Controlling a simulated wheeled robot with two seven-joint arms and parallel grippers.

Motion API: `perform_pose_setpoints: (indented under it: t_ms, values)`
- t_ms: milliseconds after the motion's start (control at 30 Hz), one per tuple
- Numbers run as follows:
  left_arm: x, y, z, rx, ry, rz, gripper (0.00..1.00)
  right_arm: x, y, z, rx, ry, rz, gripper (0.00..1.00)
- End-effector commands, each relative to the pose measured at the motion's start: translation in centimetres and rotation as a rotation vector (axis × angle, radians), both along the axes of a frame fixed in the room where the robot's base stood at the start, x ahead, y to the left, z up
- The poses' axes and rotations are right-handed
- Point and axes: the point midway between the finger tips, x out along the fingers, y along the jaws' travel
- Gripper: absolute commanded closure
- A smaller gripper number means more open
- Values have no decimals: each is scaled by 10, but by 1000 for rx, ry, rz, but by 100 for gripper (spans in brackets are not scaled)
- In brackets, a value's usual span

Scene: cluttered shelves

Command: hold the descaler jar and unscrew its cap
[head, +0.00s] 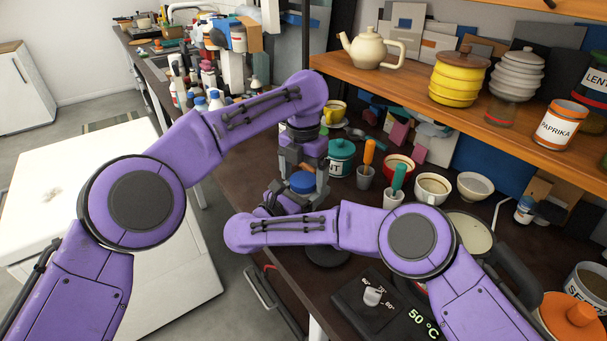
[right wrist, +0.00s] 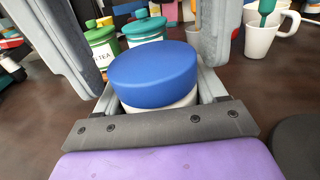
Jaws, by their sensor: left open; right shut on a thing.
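The descaler jar has a blue cap (head: 302,183), seen low in the middle of the head view. In the right wrist view the blue cap (right wrist: 155,75) sits on a pale jar body (right wrist: 165,110), whose label is hidden. My right gripper (right wrist: 160,98) is shut on the jar body below the cap and holds it upright. My left gripper (head: 303,165) points down over the jar from above. Its fingers are open, one on each side of the cap; I cannot tell whether they touch it.
A teal-lidded jar (head: 341,158) stands just behind. Cups with orange (head: 368,158) and green (head: 398,182) handled tools and a white bowl (head: 475,186) stand right of it. A black device (head: 378,305) reading 50 °C lies at the front. A wooden shelf (head: 400,85) runs above.

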Motion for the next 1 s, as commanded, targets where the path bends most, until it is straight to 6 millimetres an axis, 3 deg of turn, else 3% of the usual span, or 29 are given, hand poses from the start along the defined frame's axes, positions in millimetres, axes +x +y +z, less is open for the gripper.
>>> perform_pose_setpoints:
  t_ms: [133, 300, 333, 500, 733, 967, 1000]
  values:
    - [0, 0, 0, 0, 0, 0, 11, 0, 0, 0, 0, -1, 0, 100]
    - [0, 0, 0, 0, 0, 1, 67, 0, 0, 0, 0, -1, 0, 100]
    - [0, 0, 0, 0, 0, 1, 71, 0, 0, 0, 0, -1, 0, 100]
    - [0, 0, 0, 1, 0, 22, 71, 0, 0, 0, 0, -1, 0, 100]
    - [0, 0, 1, 2, -1, 293, 71, 0, 0, 0, 0, -1, 0, 100]
    - [0, 0, 1, 1, 0, 301, 71, 0, 0, 0, 0, -1, 0, 100]
    - [0, 0, 1, 1, 0, 300, 28, 0, 0, 0, 0, -1, 0, 100]
